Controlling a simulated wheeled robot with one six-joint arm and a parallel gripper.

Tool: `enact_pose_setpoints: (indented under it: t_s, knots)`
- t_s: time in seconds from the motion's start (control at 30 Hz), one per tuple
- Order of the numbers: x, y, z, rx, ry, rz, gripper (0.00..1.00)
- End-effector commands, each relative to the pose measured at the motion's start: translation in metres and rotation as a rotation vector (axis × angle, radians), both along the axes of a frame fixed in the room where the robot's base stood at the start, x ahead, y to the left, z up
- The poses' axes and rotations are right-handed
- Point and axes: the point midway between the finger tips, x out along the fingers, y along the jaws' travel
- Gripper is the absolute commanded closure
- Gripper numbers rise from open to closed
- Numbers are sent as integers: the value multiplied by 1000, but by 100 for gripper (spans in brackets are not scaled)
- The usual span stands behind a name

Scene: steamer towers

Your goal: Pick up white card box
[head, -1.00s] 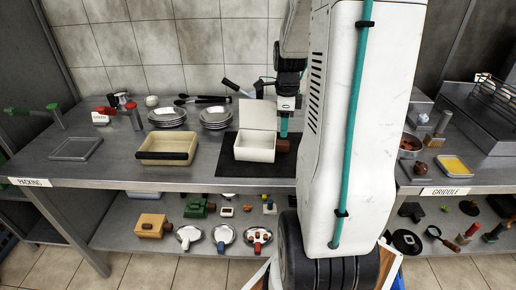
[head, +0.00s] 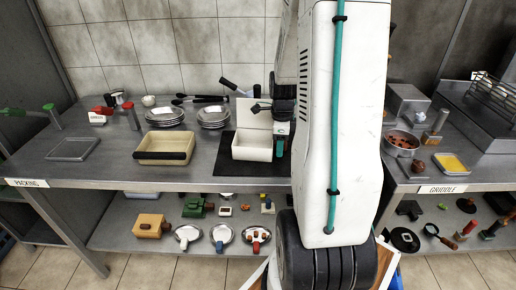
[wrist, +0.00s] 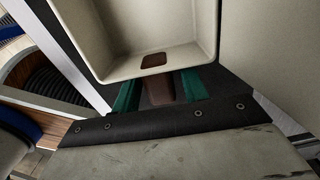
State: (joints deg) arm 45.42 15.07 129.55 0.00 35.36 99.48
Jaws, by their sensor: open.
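The white card box (head: 251,152) stands on the dark mat on the bench, its lid raised at the back. My gripper (head: 280,146) is low at the box's right side in the head view. In the wrist view the open box (wrist: 147,22) fills the top, with a small brown patch on its inside. My gripper (wrist: 160,92) has its two teal fingers open and apart just below the box's near wall. A brown thing (wrist: 160,88) shows between the fingers; I cannot tell whether they touch it or the box.
A beige tray with a dark front edge (head: 138,157) stands left of the mat (head: 226,168). Stacked plates (head: 164,121) are behind it. A grey tray (head: 56,156) is at the far left, with clear bench between. My arm hides the bench right of the box.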

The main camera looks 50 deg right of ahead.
Motion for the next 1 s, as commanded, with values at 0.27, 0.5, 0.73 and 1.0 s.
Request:
enact_pose_setpoints:
  t_s: [0.27, 0.5, 0.73, 1.0]
  knots:
    - [0, 0, 0, 0, 0, 0, 100]
    - [0, 0, 3, -1, -1, 0, 100]
    - [0, 0, 10, 0, 0, 0, 100]
    - [0, 0, 18, -1, -1, 0, 100]
